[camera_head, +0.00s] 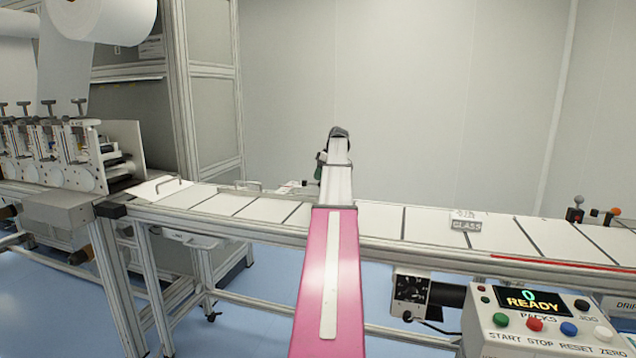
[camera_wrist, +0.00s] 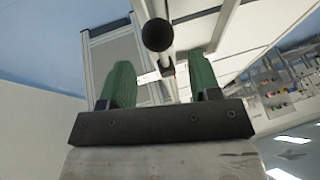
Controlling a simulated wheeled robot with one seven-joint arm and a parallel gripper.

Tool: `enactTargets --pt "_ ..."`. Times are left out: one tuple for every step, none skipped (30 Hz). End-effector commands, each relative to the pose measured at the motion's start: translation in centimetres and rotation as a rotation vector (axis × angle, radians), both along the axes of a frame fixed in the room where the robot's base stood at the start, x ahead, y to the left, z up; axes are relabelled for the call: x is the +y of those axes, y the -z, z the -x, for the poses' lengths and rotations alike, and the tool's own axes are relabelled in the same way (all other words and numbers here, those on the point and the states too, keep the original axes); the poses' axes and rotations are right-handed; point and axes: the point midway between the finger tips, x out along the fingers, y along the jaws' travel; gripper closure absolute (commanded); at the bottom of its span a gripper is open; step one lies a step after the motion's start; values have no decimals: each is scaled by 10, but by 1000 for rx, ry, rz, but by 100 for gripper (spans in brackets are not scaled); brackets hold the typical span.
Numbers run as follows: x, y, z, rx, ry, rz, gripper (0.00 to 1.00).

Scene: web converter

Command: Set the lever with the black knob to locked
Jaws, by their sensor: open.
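A round black knob (camera_wrist: 157,35) on a pale grey rod shows in the wrist view, in line with the gap between my fingertips and apart from both. My gripper (camera_wrist: 160,63) has two green fingers spread apart, with nothing between them that I can see held. In the head view my gripper (camera_head: 319,166) is mostly hidden behind my own arm above the far side of the conveyor.
A white segmented conveyor (camera_head: 375,217) runs across the middle. A lever with an orange knob (camera_head: 615,211) stands at the far right. A control box (camera_head: 540,318) reads READY. Roller units (camera_head: 60,155) stand at left. The wall behind is clear.

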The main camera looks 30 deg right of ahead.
Motion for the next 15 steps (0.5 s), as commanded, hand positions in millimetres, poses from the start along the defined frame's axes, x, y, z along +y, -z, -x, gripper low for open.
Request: enactTargets --pt "-5 -11 1 -2 1 1 43" --pt "-8 -16 1 -3 0 2 43" --pt "-10 -23 3 -2 0 1 43" --pt "-13 -28 4 -2 0 1 43" --pt "-15 -33 5 -1 0 1 43" --pt "-17 -39 6 -2 1 1 43" --pt "-19 -44 7 -2 1 2 43" --pt "-21 -47 8 -2 1 2 43" --pt "-23 -52 9 -2 1 1 43" --pt "-24 -55 10 -1 0 1 43" --pt "-25 -57 10 -1 0 1 43" --pt "-26 -60 11 -1 0 1 43" --pt "-27 -62 12 -1 0 1 43" --pt "-28 -64 12 -1 0 1 43" --pt "-28 -65 12 -1 0 1 43"
